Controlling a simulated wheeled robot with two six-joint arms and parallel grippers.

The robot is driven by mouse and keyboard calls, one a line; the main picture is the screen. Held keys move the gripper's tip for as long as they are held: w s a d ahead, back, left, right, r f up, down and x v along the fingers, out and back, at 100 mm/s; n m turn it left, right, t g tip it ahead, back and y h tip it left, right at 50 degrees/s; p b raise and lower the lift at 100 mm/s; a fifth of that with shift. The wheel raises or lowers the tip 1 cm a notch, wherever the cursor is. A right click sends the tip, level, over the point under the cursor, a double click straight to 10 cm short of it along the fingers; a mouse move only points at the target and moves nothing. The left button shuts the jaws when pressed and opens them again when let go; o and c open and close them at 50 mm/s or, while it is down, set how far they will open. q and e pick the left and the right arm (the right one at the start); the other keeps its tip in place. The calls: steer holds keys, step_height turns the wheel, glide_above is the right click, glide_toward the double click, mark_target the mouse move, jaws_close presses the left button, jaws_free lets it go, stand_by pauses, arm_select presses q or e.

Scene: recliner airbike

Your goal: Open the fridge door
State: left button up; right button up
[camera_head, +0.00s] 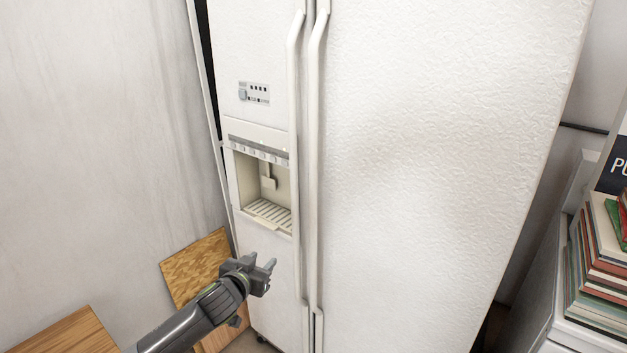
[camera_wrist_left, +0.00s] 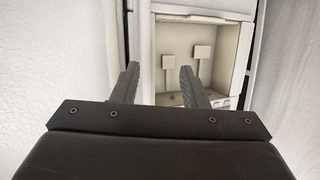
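The fridge (camera_head: 430,150) is white and textured, with two tall doors side by side, both shut. The narrow left door (camera_head: 265,45) has a water and ice dispenser (camera_head: 264,185) and a small control panel. Two long vertical handles, the left one (camera_head: 293,150) and the right one (camera_head: 315,150), stand close together at the seam. My left gripper (camera_head: 270,272) is open and empty in front of the left door, below the dispenser and left of the handles, touching neither handle. In the left wrist view its two fingers (camera_wrist_left: 162,84) are apart, with the dispenser (camera_wrist_left: 200,55) beyond them. My right gripper is not in view.
A wall (camera_head: 100,130) runs along the left. A wood-particle board (camera_head: 193,265) and a wooden surface (camera_head: 70,335) are at the lower left. On the right, a stack of books (camera_head: 597,265) sits on a white unit (camera_head: 545,315).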

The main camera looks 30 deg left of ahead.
mark_target(311, 183)
arm_select(q)
steer(key=d+r+t+h, duration=0.1)
steer(key=d+r, duration=0.1)
steer(key=r, duration=0.4)
steer(key=d+r+m+t, duration=0.1)
steer(key=d+r, duration=0.1)
steer(key=r, duration=0.3)
steer(key=d+r+t+h, duration=0.1)
steer(key=d+r, duration=0.2)
steer(key=r, duration=0.3)
steer(key=w+p, duration=0.1)
steer(key=w, duration=0.4)
steer(key=w+a+p, duration=0.1)
steer(key=w, duration=0.5)
steer(key=w+a+p, duration=0.1)
steer(key=w, duration=0.5)
steer(key=shift+a+f, duration=0.15)
steer(key=shift+f, duration=0.1)
steer(key=shift+c, duration=0.3)
jaws_close()
